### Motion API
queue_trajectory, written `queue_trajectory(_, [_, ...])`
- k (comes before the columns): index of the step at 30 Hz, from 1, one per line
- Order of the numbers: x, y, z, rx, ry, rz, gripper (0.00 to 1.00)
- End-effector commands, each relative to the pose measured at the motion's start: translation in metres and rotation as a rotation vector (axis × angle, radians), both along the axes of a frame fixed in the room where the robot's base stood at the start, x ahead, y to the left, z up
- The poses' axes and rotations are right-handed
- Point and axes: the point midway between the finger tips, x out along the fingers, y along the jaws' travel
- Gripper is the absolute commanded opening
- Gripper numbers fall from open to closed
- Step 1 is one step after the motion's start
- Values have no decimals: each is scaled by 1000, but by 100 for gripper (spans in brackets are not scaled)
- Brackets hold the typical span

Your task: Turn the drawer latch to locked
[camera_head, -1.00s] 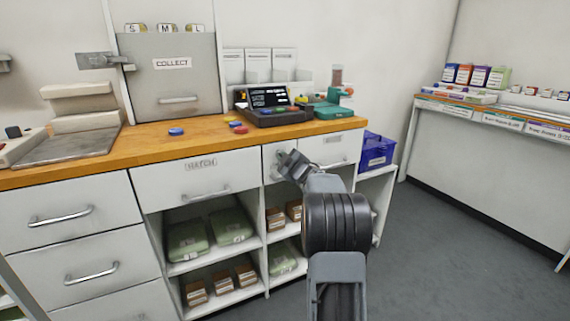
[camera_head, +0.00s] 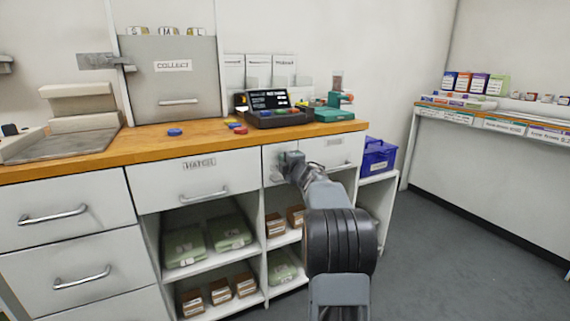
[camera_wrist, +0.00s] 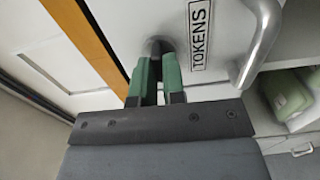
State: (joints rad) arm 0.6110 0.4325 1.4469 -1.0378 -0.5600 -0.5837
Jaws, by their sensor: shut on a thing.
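The drawer front (camera_head: 340,153) with a bar handle is at the right end of the counter. In the wrist view its label reads TOKENS (camera_wrist: 200,40), beside the handle (camera_wrist: 264,40). The latch (camera_wrist: 158,43) is a small dark grey piece on the drawer front, beside the label. I cannot read the latch's locked or unlocked position.
The wooden counter top (camera_head: 215,133) overhangs just above my gripper. The HATCH drawer (camera_head: 195,182) with its handle is to the left. Open shelves with green packs (camera_head: 232,230) and brown boxes lie below. A blue bin (camera_head: 378,156) stands to the right. The floor (camera_head: 445,240) at right is clear.

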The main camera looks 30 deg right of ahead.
Motion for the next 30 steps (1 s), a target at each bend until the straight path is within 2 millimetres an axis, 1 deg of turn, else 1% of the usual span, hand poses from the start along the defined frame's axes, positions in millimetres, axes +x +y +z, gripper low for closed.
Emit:
queue_trajectory(6, [0,0,0,-36,4,-1,0])
queue_trajectory(19, [0,0,1,-43,5,-1,0])
queue_trajectory(20, [0,0,1,-43,5,-1,12])
queue_trajectory(21, [0,0,0,-42,5,-1,16])
queue_trajectory(27, [0,0,0,-41,6,0,35])
queue_trajectory(30, [0,0,0,-40,5,0,36])
